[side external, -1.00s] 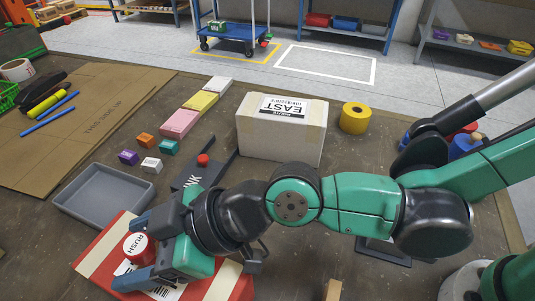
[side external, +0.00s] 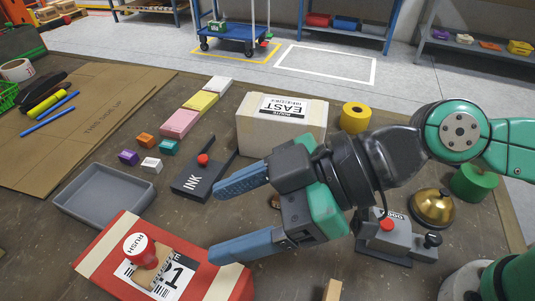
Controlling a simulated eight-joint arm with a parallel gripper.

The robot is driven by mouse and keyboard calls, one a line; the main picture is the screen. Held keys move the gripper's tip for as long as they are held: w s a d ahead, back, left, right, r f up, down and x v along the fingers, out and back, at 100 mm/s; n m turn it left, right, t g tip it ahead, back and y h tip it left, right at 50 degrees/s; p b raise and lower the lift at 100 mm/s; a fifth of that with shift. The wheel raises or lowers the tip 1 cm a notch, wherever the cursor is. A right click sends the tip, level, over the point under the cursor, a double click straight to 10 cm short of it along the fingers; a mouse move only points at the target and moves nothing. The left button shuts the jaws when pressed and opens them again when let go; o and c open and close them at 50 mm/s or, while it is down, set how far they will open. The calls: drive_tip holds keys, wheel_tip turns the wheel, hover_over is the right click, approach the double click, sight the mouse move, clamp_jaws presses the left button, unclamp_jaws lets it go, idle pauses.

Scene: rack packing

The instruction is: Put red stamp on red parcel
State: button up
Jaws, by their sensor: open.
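The red parcel (side external: 215,284) lies at the front left with cream bands and a white label bearing a large "21" or similar. The red stamp (side external: 139,246), with a round red top marked RUSH and a tan lower part, stands on the parcel's label, slightly tilted in view. My gripper (side external: 214,221) is open and empty, to the right of the stamp and apart from it. Its two blue-grey fingers point left, one above the ink pad's near side and one near the parcel's right end.
A dark INK pad (side external: 196,180) lies behind the parcel. A grey tray (side external: 75,219) is at left. A white EAST box (side external: 280,142) stands behind my gripper. Small coloured blocks, a yellow tape roll (side external: 355,117), a grey device (side external: 388,240) and a brass bell (side external: 432,207) are around.

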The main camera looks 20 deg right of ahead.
drive_tip(key=w+d+f+m+t+h, duration=0.1)
drive_tip(key=d+m+h, duration=0.3)
drive_tip(key=d, duration=0.5)
drive_tip(key=w+d+f+m+t+h, duration=0.1)
drive_tip(key=d+m, duration=0.4)
drive_tip(key=d, duration=0.5)
drive_tip(key=w+d+f+m+t+h, duration=0.1)
drive_tip(key=w+d+m+h, duration=0.3)
drive_tip(key=d, duration=0.5)
drive_tip(key=f+m+h, duration=0.1)
drive_tip(key=h, duration=0.1)
drive_tip(key=shift+w+d+f+h, duration=0.15)
drive_tip(key=shift+w+h, duration=0.15)
drive_tip(key=shift+w, duration=0.1)
